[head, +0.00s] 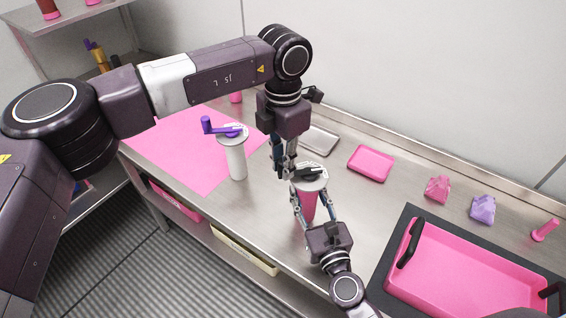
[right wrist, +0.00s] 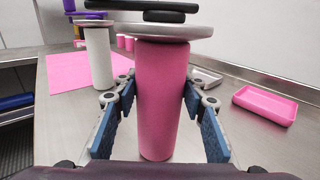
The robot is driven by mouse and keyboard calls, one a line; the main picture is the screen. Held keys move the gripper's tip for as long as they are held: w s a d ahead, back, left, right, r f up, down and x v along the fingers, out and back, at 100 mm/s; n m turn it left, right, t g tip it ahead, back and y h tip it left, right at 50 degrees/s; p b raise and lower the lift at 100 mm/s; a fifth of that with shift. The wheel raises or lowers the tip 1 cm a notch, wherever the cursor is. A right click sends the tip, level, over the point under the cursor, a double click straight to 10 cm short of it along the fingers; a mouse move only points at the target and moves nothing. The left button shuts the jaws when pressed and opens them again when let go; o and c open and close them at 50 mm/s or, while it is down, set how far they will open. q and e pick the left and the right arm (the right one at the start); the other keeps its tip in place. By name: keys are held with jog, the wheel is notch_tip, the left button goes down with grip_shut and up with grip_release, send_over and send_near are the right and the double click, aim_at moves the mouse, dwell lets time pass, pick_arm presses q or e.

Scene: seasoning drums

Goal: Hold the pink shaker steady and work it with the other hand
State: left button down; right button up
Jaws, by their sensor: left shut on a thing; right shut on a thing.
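The pink shaker (head: 308,203) stands upright on the steel counter, with a grey round lid and a black crank (head: 308,172) on top. My right gripper (head: 310,208) is shut on the shaker's body from the near side. In the right wrist view the shaker (right wrist: 162,110) fills the space between the blue finger pads, below the lid (right wrist: 165,31) and black crank (right wrist: 155,6). My left gripper (head: 286,172) points down at the lid's left side and is shut on the crank; its exact contact is partly hidden.
A white shaker (head: 236,160) with a purple crank stands to the left by a pink mat (head: 180,150). A pink tray (head: 370,163) lies behind right. Pink (head: 437,188) and purple (head: 483,208) blocks and a large pink bin (head: 470,265) with black handles are at right.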

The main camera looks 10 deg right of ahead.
pick_arm(q)
jog(key=shift+s+n, duration=0.1)
jog(key=shift+n, duration=0.2)
jog(key=shift+s+d+n, duration=0.35)
jog(key=shift+s+n, duration=0.4)
jog(key=shift+n, duration=0.8)
jog(key=shift+s+d+n, duration=0.4)
jog(key=shift+s+n, duration=0.35)
jog(key=shift+n, duration=0.85)
jog(key=shift+s+d+n, duration=0.35)
jog(key=shift+s+n, duration=0.4)
jog(key=shift+n, duration=0.8)
jog(key=c, duration=1.8)
grip_release()
jog(key=shift+r, duration=0.15)
notch_tip(320, 180, up, 12)
